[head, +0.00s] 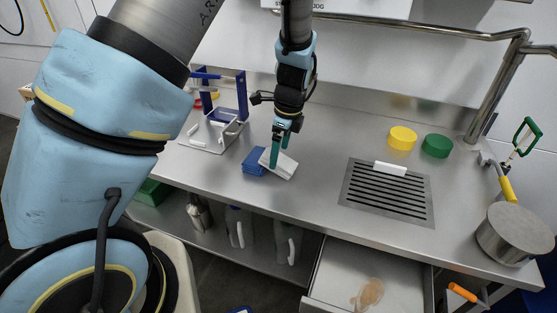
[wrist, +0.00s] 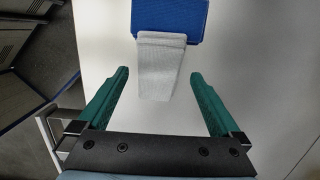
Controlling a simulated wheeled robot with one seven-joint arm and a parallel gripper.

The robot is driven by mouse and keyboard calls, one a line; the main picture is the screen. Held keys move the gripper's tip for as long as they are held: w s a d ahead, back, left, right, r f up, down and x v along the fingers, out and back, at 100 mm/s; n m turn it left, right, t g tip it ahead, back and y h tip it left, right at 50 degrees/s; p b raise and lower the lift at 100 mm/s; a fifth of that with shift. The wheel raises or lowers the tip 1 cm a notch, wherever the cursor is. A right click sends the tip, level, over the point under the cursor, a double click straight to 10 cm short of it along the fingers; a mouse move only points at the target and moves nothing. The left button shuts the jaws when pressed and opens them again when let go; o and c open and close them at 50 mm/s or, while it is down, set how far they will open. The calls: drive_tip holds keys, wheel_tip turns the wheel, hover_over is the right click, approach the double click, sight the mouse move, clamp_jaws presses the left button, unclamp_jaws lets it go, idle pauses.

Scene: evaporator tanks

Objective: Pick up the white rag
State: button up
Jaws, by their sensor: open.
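I cannot tell the height of the fingertips above the counter.
A white and blue rack (head: 215,130) stands left on the counter (head: 320,200). A slotted drain (head: 388,190) with a white block (head: 390,169), yellow (head: 402,138) and green (head: 437,146) round items and a steel pot (head: 513,235) are to the right. An open drawer (head: 345,270) juts out below.

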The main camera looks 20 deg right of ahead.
drive_tip(key=shift+w+a+f, duration=0.1)
drive_tip(key=shift+a+f, duration=0.05)
drive_tip(key=shift+f, duration=1.2)
drive_tip(key=shift+c, duration=0.2)
drive_tip(key=c, duration=1.4)
wheel_tip(320, 180, up, 10)
drive_tip(key=shift+b, duration=0.55)
